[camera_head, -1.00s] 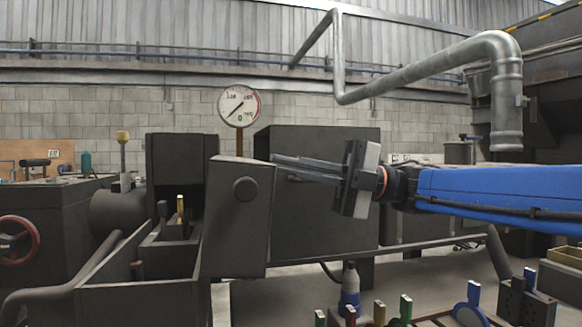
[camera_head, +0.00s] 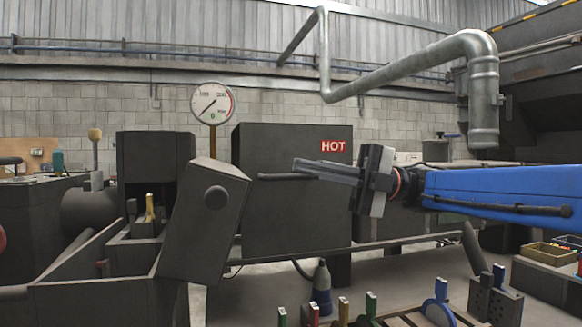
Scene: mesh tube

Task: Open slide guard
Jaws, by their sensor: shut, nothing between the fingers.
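I cannot tell for sure which part is the slide guard. A dark upright panel (camera_head: 290,220) has a red HOT label and a horizontal bar handle (camera_head: 268,177). To its left, a dark slab with a round knob (camera_head: 215,198) leans with its top to the right, above a dark open trough (camera_head: 95,290). My gripper (camera_head: 297,166) reaches in from the right, its long fingers shut and empty. In the picture the fingertips overlap the HOT panel just above the bar. I cannot tell whether they touch it.
A pressure gauge (camera_head: 212,104) stands behind the machine. A dark rail (camera_head: 400,243) runs low to the right. A blue-and-grey bottle (camera_head: 322,290) and several coloured tabs stand in front. A large grey pipe (camera_head: 484,95) hangs at right, above my arm.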

